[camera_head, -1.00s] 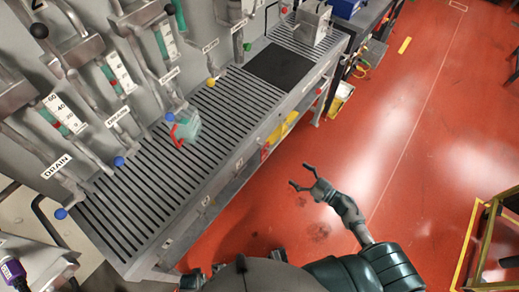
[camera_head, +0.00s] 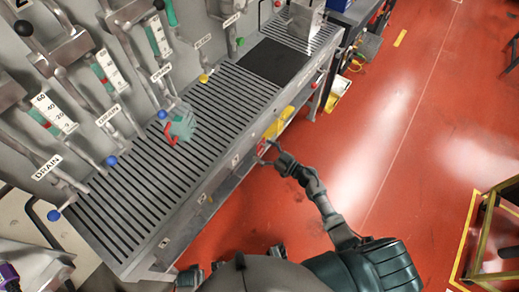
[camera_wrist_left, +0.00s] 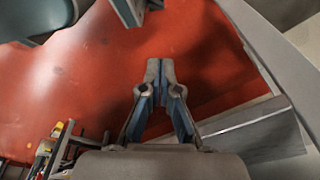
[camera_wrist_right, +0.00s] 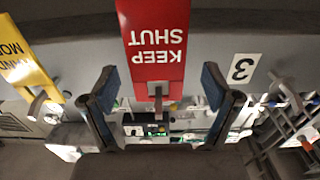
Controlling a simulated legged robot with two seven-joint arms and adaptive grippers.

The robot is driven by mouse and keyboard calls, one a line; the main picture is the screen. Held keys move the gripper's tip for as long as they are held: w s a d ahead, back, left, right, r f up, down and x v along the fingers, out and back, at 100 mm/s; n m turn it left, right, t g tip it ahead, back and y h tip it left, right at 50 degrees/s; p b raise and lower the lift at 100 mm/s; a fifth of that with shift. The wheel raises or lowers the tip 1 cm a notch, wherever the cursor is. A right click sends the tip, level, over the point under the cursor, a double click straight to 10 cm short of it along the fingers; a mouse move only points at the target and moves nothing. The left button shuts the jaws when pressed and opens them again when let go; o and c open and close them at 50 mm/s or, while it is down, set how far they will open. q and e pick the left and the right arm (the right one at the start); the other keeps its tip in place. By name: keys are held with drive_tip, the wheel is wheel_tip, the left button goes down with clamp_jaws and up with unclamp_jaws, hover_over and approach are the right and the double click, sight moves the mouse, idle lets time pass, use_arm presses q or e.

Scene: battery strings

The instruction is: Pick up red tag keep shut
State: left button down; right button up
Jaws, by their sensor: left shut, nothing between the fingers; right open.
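The red tag (camera_wrist_right: 155,30) reads "KEEP SHUT", upside down in the right wrist view. It hangs by a small metal hook (camera_wrist_right: 158,92) on the grey bench front. My right gripper (camera_wrist_right: 157,85) is open, with one finger to each side of the tag's hook end; neither finger visibly touches it. In the head view my right gripper (camera_head: 264,153) is at the bench's front edge, beside a small red patch of the tag (camera_head: 262,146). My left gripper (camera_wrist_left: 160,70) is shut and empty over the red floor in the left wrist view.
A yellow tag (camera_wrist_right: 22,68) hangs on another hook beside the red one. The slatted bench (camera_head: 160,190) carries a teal and red object (camera_head: 181,127). The red floor (camera_head: 400,150) right of the bench is clear.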

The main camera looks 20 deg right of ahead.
drive_tip(key=shift+w+a+f, duration=0.1)
drive_tip(key=shift+w+a, duration=0.1)
drive_tip(key=shift+w, duration=0.65)
drive_tip(key=shift+a, duration=0.3)
drive_tip(key=c, duration=1)
drive_tip(key=shift+c, duration=0.2)
use_arm(q)
drive_tip(key=shift+w+d+r, duration=0.2)
drive_tip(key=shift+w+r, duration=0.45)
drive_tip(key=shift+d+r, duration=0.1)
use_arm(e)
drive_tip(key=shift+d, duration=0.15)
